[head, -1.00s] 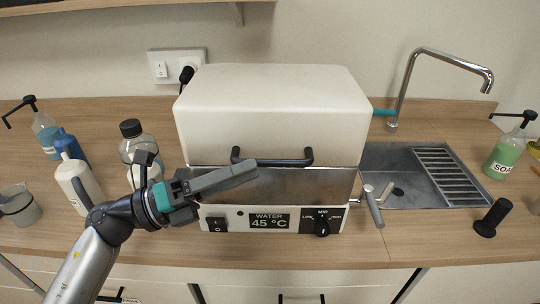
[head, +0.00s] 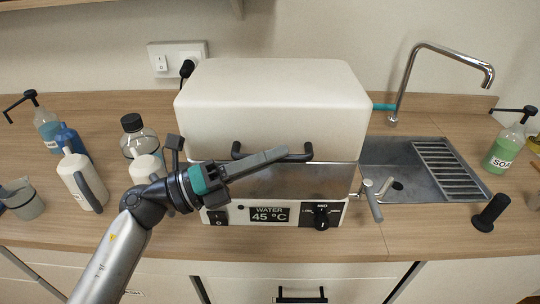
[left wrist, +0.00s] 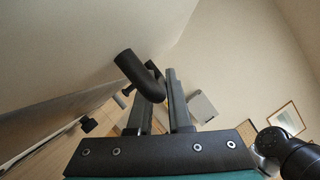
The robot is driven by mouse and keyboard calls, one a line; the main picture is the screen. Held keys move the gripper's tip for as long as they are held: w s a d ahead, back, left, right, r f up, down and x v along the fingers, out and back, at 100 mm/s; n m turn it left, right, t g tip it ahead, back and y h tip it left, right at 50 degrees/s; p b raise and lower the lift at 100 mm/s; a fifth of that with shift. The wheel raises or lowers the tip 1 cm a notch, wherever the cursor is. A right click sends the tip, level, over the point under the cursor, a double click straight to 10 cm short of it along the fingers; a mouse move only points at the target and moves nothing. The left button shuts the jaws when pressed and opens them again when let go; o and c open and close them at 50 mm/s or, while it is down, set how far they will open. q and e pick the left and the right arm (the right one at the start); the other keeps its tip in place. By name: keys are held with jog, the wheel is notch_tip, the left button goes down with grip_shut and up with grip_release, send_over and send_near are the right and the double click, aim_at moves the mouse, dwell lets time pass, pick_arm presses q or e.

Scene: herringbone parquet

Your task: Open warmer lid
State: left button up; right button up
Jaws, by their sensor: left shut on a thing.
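The warmer is a boxy appliance with a cream lid (head: 272,102) above a steel body (head: 300,182). The lid lies down on the body. Its black bar handle (head: 308,151) is on the front, partly hidden behind my fingers. My left gripper (head: 268,161) reaches in from the left, level with the handle, and is shut on it. In the left wrist view the dark handle (left wrist: 137,70) passes between the fingers of my left gripper (left wrist: 160,108). My right gripper is not in view.
The front panel reads "WATER 45 °C" (head: 270,214), with a knob (head: 321,215) beside it. Bottles (head: 82,183) and a jug (head: 24,200) stand left. A tap lever (head: 372,200), sink (head: 398,160) and faucet (head: 405,75) are right. The wall is behind the warmer.

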aim_at(271, 100)
pick_arm(q)
grip_shut()
dwell(0.8)
jog(key=shift+w+r+p, duration=0.1)
jog(key=shift+r+p, duration=0.5)
jog(key=shift+r, duration=0.1)
jog(key=w+r+n+p, duration=0.1)
jog(key=r+p, duration=0.2)
jog(key=p, duration=0.1)
jog(key=w+r+n+p, duration=0.1)
jog(key=r+p, duration=0.2)
jog(key=p, duration=0.2)
jog(key=w+r+n+y+p, duration=0.1)
jog(key=r+p, duration=0.2)
jog(key=p, duration=0.1)
jog(key=shift+w+r+n+t, duration=0.2)
jog(key=shift+w+n+t, duration=0.1)
jog(key=shift+w+n, duration=0.1)
jog(key=shift+w+r+n+y+p, duration=0.3)
jog(key=shift+w+r+n+p, duration=0.35)
jog(key=shift+p, duration=0.85)
jog(key=shift+s, duration=0.1)
jog(key=o, duration=0.6)
grip_release()
